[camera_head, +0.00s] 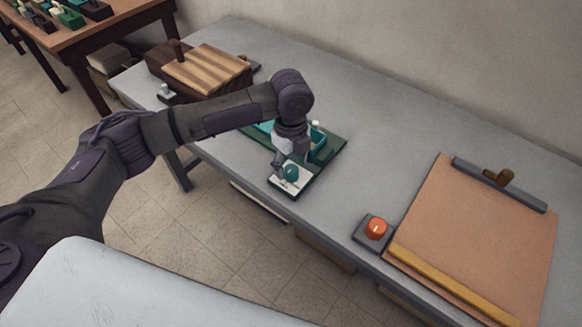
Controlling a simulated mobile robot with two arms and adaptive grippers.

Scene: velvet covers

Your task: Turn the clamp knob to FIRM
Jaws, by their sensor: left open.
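The clamp knob (291,172) is a small round teal knob on a pale plate (303,182) at the front end of a dark green base (329,153). Any marks on the plate are too small to read. My left gripper (284,172) is over the plate, pointing down at the knob, with its fingers open. Its fingertips are close to the knob, but I cannot tell whether they touch it. My left wrist and forearm hide part of the green base and the teal part behind. My right gripper is not in view.
A striped wooden box (207,70) stands on the grey table (365,110) at the back left. An orange button (376,228) and a tan board (478,235) with a dark clip lie to the right. The table between is clear.

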